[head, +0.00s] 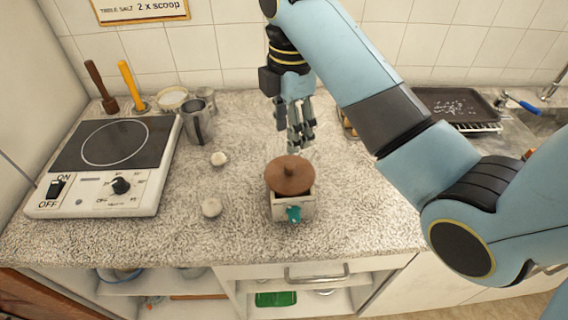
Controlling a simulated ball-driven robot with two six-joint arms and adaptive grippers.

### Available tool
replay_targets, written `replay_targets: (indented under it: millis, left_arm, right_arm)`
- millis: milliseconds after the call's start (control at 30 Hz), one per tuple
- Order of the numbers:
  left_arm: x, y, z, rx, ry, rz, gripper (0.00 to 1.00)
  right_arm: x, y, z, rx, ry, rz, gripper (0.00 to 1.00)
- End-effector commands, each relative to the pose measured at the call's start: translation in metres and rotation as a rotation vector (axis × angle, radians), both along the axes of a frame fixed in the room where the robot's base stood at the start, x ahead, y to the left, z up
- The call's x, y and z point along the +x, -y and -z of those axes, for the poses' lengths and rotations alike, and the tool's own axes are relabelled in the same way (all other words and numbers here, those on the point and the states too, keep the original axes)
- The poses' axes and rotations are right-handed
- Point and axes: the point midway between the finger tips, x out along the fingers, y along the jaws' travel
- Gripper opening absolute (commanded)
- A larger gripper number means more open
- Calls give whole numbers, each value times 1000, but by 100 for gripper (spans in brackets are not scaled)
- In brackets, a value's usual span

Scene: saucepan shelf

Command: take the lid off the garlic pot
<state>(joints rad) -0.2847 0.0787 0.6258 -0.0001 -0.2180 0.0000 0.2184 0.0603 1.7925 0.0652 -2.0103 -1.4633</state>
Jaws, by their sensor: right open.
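The garlic pot (282,207) stands on the speckled counter, a pale box-shaped pot with a teal piece on its front. Its brown round lid (289,176) with a small knob sits on top of it. My right gripper (300,140) points down just behind and above the lid, open and with nothing visible between its fingers. It looks apart from the lid, though the exact gap is hard to tell. My left gripper does not show.
A hot plate (110,150) is at the left, with a metal jug (198,122) beside it. Two pale garlic-like pieces (211,208) lie left of the pot. A dark tray (455,104) is at the back right. The counter right of the pot is mostly clear.

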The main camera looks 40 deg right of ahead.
Motion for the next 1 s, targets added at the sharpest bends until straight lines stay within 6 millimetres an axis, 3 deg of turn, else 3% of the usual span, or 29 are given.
replay_targets:
  millis: [100, 233, 367, 467, 633, 967, 1000]
  left_arm:
    - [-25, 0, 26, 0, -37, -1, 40]
    - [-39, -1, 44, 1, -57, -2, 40]
    - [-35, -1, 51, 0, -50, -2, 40]
    - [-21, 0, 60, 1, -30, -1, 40]
    - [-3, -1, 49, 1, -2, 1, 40]
    - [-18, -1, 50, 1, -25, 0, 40]
    - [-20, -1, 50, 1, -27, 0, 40]
  right_arm:
    - [0, 0, 25, 0, -1, 0, 48]
    - [0, 0, 42, 0, -1, 0, 48]
    - [0, 0, 50, 0, -1, 0, 48]
    - [1, 1, 63, 0, -1, 0, 48]
    - [1, 2, 84, 0, -3, 1, 48]
    - [1, 2, 96, 0, 0, 0, 48]
    - [1, 2, 96, 0, 0, 0, 44]
